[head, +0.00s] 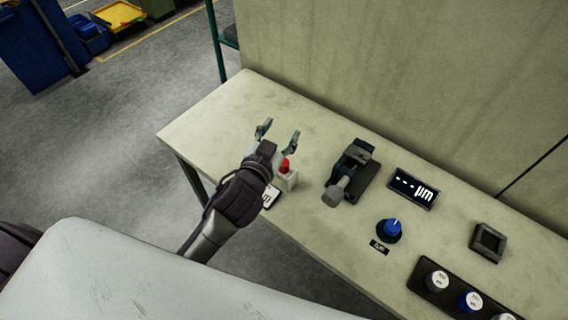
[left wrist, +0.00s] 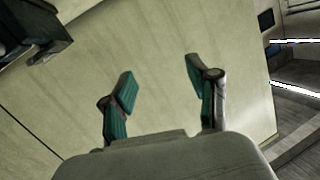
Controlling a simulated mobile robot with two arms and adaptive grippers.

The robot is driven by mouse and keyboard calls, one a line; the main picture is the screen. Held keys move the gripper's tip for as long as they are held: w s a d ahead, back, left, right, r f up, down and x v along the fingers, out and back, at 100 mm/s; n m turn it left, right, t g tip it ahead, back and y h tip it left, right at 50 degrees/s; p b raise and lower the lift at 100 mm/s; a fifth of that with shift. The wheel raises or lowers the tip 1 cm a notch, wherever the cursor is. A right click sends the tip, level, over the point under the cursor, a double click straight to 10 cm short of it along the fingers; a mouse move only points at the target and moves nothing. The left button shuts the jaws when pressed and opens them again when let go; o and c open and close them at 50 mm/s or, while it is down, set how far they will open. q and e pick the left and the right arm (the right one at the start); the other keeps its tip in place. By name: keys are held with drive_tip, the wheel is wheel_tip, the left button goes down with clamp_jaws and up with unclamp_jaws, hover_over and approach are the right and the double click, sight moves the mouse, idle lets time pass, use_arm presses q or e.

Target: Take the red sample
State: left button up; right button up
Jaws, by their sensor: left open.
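A small red item (head: 284,164) sits on a small white block (head: 288,180) near the front edge of the table. It appears to be the red sample, but it is partly hidden by my left gripper. My left gripper (head: 278,131) is open and empty, with its fingertips past the red item toward the wall. In the left wrist view the two green-padded fingers (left wrist: 160,80) are spread with nothing between them, and the red item does not show there. My right gripper is not in view.
A dark clamp-like device (head: 351,172) stands right of the block. Further right are a display (head: 413,188), a blue knob (head: 389,230), a square dark holder (head: 487,243) and a black tray (head: 428,287) with several white-topped pieces. The table's left end (head: 215,120) is clear.

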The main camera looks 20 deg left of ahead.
use_arm(q)
drive_tip(key=w+d+r+m+t+h, duration=0.35)
drive_tip(key=d+r+m+h, duration=0.35)
drive_tip(key=r, duration=0.5)
drive_tip(key=s+d+r+m+g+h, duration=0.2)
drive_tip(key=s+d+m+g+h, duration=0.1)
drive_tip(key=d+m+g+h, duration=0.25)
drive_tip(key=s+d+r+m+g+h, duration=0.3)
drive_tip(key=d+m+g+h, duration=0.1)
drive_tip(key=d+m+h, duration=0.3)
drive_tip(key=m+g+y+p, duration=0.35)
drive_tip(key=g+y, duration=0.65)
drive_tip(key=y, duration=1)
hover_over(284, 161)
drive_tip(key=shift+m, duration=0.4)
wheel_tip(284, 161, down, 23)
drive_tip(key=shift+f, duration=0.1)
wheel_tip(284, 161, down, 5)
drive_tip(key=shift+s+f+p, duration=0.1)
drive_tip(key=shift+f+p, duration=0.05)
drive_tip(key=shift+p, duration=0.95)
drive_tip(key=shift+f, duration=0.2)
drive_tip(key=c, duration=1.1)
